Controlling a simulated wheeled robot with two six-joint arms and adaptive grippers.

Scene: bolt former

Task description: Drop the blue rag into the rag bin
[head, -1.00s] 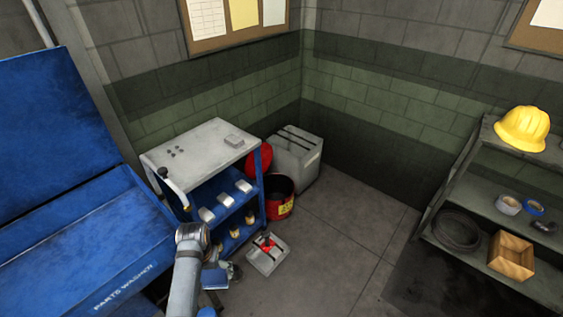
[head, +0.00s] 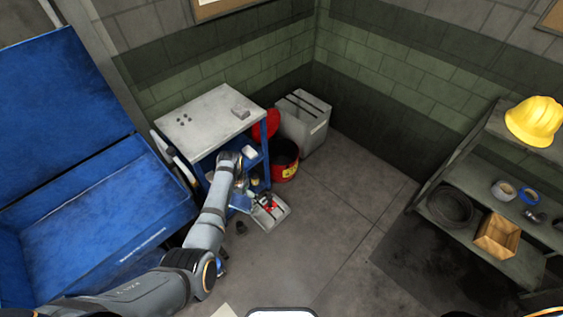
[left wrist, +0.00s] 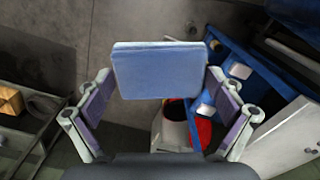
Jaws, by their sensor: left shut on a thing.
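My left gripper (head: 241,190) is shut on the blue rag, a flat, slab-like blue piece. The rag (left wrist: 158,72) spans between the two fingertips in the left wrist view. In the head view the gripper hangs in front of the blue cart, to the left of the rag bin and apart from it. The rag bin (head: 287,172) is a red can with a yellow label, a dark open mouth and its red lid (head: 267,124) raised. The lid also shows in the left wrist view (left wrist: 205,133), beyond the rag. My right gripper is not in view.
A blue cart (head: 205,118) with a grey top stands left of the bin. A grey box (head: 306,122) is behind the bin. A flat grey unit with a red part (head: 270,212) lies on the floor before it. A blue parts washer (head: 95,235) stands left.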

